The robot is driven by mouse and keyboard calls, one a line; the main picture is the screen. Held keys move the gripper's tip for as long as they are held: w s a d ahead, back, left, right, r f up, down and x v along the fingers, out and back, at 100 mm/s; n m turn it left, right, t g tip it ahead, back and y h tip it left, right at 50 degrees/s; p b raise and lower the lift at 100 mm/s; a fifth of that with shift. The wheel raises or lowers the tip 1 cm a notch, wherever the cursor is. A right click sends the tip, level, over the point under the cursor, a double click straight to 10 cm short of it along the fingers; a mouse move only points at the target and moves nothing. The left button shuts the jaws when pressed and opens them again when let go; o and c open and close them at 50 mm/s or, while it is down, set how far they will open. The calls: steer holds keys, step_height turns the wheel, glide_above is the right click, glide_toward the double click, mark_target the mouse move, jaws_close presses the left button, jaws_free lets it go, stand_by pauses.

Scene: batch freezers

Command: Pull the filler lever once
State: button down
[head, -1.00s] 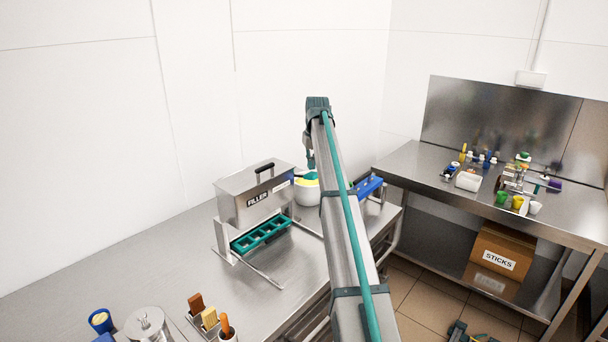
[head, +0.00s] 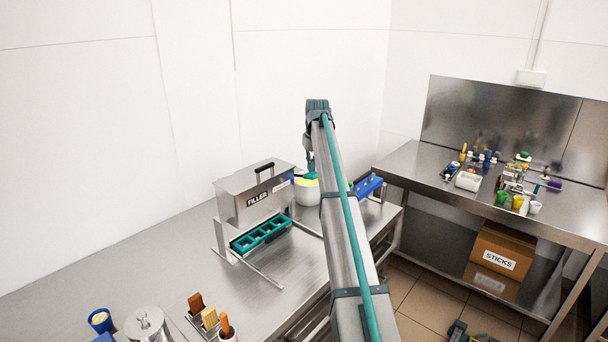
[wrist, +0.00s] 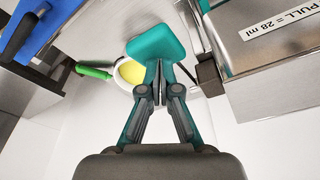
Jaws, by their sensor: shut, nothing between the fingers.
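The steel filler (head: 240,203) stands on the left counter, with a black handle on its lid and a teal mould tray below. In the wrist view its side (wrist: 275,85) is at the right, with a "PULL = 28 ml" label. A dark lever-like part (wrist: 209,76) stands beside that side, just right of my gripper. My gripper (wrist: 160,88) is shut and empty, with a teal block shape beyond its fingertips. In the head view my gripper (head: 311,172) hangs right of the filler, by the white bowl. I cannot tell whether it touches the lever.
A white bowl with yellow contents (head: 307,194) stands right of the filler, close under my gripper. The second table (head: 410,165) at the right holds several small items.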

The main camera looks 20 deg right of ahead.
step_height(320, 180, down, 8)
steer(key=b, duration=0.1)
steer(key=shift+b, duration=0.3)
stand_by(1.1)
steer(key=shift+r, duration=0.2)
steer(key=shift+r+p, duration=2)
steer(key=shift+r, duration=2.25)
steer(key=shift+r, duration=0.15)
steer(key=shift+r+p, duration=1.2)
steer(key=shift+r, duration=1.2)
